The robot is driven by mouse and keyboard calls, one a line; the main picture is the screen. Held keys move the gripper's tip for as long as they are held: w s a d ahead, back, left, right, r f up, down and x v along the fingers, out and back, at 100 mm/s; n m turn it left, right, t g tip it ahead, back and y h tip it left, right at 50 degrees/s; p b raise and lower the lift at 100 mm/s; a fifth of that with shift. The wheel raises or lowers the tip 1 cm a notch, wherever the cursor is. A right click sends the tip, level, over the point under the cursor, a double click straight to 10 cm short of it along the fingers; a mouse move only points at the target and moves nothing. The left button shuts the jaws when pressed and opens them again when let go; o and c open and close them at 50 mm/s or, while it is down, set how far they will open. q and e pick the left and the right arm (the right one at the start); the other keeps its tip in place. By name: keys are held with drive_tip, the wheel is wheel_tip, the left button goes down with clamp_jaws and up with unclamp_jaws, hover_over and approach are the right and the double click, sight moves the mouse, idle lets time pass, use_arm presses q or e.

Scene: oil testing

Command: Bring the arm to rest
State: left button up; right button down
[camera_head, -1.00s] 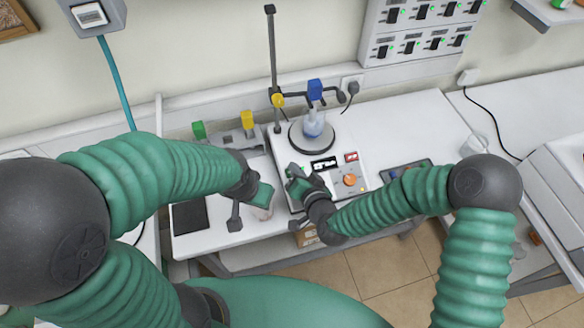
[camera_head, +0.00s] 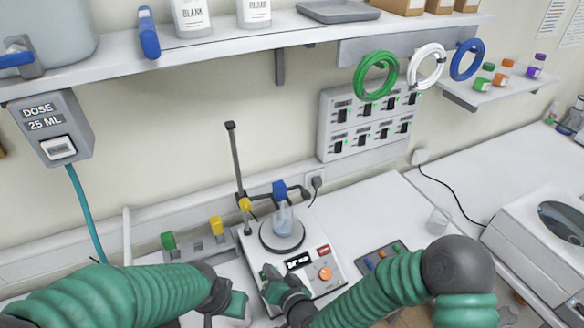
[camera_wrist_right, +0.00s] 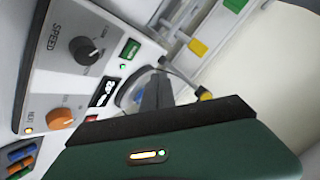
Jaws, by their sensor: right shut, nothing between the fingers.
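My right arm comes in from the right in the head view, elbow bent. Its gripper (camera_head: 268,272) is over the left front part of the stirrer hotplate (camera_head: 330,284), shut and empty. In the right wrist view its dark fingers (camera_wrist_right: 156,92) are together, in front of the round plate. My left arm comes in from the left. Its gripper (camera_head: 236,304) is left of the hotplate, low in the picture. I cannot tell whether its jaws are open or shut. A flask (camera_head: 284,220) stands on the round plate, held by a blue clamp (camera_head: 279,190) on the stand.
A rack with green and yellow clips (camera_head: 216,226) stands left of the hotplate. A shelf (camera_head: 200,50) crosses above. A white machine (camera_head: 530,250) stands at far right.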

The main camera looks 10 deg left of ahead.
drive_tip(key=s+d+f+n+g+h+b, duration=0.1)
drive_tip(key=d+f+g+h+b, duration=0.15)
drive_tip(key=d, duration=0.75)
drive_tip(key=s+d+f+n+g+h+b, duration=0.2)
drive_tip(key=d+h, duration=0.1)
drive_tip(key=d, duration=0.6)
drive_tip(key=s+d+r+m+g+h+b, duration=0.1)
drive_tip(key=s+d+r+m+g+h, duration=0.1)
drive_tip(key=s+d, duration=0.8)
drive_tip(key=d+g, duration=0.1)
drive_tip(key=d, duration=0.2)
drive_tip(key=shift+s+d+r+h+b, duration=0.25)
drive_tip(key=shift+d+r+h+b, duration=0.1)
drive_tip(key=shift+d, duration=0.05)
drive_tip(key=shift+d, duration=0.1)
drive_tip(key=shift+d, duration=0.1)
